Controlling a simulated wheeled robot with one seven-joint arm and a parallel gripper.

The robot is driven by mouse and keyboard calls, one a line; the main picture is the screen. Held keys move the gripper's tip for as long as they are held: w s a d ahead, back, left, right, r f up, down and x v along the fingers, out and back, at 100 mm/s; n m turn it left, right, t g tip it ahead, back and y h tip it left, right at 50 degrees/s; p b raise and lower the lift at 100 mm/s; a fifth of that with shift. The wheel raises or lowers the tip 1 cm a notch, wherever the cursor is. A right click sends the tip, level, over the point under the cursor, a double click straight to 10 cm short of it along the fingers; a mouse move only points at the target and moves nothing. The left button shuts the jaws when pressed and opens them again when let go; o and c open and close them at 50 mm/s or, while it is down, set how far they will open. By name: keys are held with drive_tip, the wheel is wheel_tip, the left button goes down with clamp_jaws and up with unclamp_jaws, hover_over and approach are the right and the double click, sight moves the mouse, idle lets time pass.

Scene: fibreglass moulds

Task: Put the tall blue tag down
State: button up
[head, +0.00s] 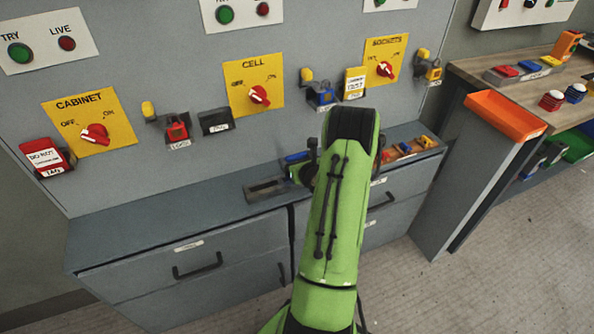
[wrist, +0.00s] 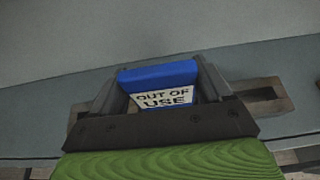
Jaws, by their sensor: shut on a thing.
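The blue tag (wrist: 158,74) is held between the two fingers of my gripper (wrist: 160,88) in the wrist view. Its white label reads "OUT OF USE". My gripper is shut on it. In the head view my green arm hides most of the gripper, and a bit of blue (head: 297,157) shows just left of the arm, over the grey counter (head: 150,228). Whether the tag's lower end touches anything is hidden in both views.
A holder with a dark slot (head: 264,188) sits on the counter left of my arm. A compartmented tray (head: 418,146) with small coloured items lies to the right. The panel behind carries yellow switch plates (head: 254,80), locks and tags. The left part of the counter is clear.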

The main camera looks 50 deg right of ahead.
drive_tip(key=shift+f, duration=0.95)
